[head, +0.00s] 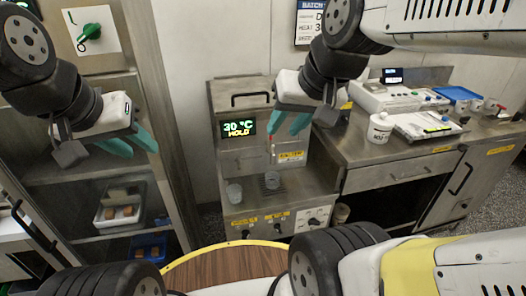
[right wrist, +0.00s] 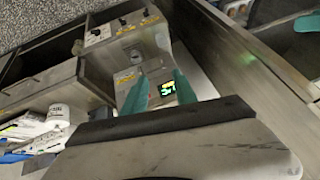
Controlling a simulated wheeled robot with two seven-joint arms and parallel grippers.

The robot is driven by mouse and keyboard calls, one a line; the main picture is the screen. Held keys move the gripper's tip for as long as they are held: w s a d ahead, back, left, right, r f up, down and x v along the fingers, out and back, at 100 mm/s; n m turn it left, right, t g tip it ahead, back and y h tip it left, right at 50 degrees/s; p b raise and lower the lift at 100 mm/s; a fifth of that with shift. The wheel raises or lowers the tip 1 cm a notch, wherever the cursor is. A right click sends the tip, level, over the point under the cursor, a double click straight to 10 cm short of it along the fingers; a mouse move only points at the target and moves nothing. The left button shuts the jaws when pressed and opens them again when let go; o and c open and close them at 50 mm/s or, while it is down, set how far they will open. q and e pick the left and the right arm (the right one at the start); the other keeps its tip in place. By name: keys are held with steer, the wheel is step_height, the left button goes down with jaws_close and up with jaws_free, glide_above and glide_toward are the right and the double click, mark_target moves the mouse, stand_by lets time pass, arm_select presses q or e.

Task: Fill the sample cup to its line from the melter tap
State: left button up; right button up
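The steel melter (head: 243,103) stands in the middle of the head view, its display (head: 240,128) reading 30 °C HOLD. The tap (head: 272,150) is on its front, partly hard to make out. A small clear cup (head: 272,181) stands upright on the dark drip grate below it. Another clear cup (head: 234,193) stands to its left on the steel shelf. I cannot see a line or contents in either. My right gripper (head: 288,124) is open and empty before the melter's front; its fingers (right wrist: 160,90) are apart. My left gripper (head: 133,146) is open and empty before the rack.
A rack (head: 95,172) at left holds a white bin (head: 118,222) and a blue bin (head: 150,250). A round wooden top (head: 225,266) lies in front.

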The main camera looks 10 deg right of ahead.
steer(key=w+d+f+m+g+y, duration=0.1)
steer(key=w+d+f+m, duration=0.15)
steer(key=w+m, duration=0.7)
steer(key=w+d+f+m+g, duration=0.25)
steer(key=w+m, duration=0.45)
steer(key=w, duration=0.6)
steer(key=w+f+m, duration=0.2)
steer(key=w+f, duration=0.1)
steer(key=f, duration=0.2)
steer(key=w+f+m, duration=0.3)
steer(key=f, duration=0.3)
steer(key=w+f+m, duration=0.2)
steer(key=w+f, duration=0.1)
steer(key=f, duration=0.2)
steer(key=shift+w+a+f+m+y, duration=0.15)
steer(key=shift+w+a+m+y, duration=0.05)
steer(key=shift+w+m+y, duration=0.2)
jaws_close()
